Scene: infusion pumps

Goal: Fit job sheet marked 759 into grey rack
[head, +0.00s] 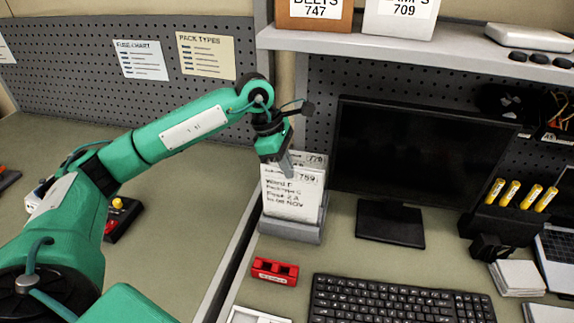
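A white job sheet (292,196) stands near upright at the grey rack (291,230), its lower edge at the rack's top. Its printed number is small and reads like 759 or 789. Behind it the top of another sheet (316,160) shows, with a number like 770 that is hard to read. My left gripper (287,168) points down at the front sheet's top edge, with a finger overlapping its face. Whether the fingers pinch the sheet or stand apart is not clear from this angle. My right gripper is not in view.
A black monitor (420,152) stands right of the rack. A red block (275,271) and a keyboard (398,301) lie in front. A shelf (400,45) with boxes hangs above. A raised divider edge (231,255) runs left of the rack.

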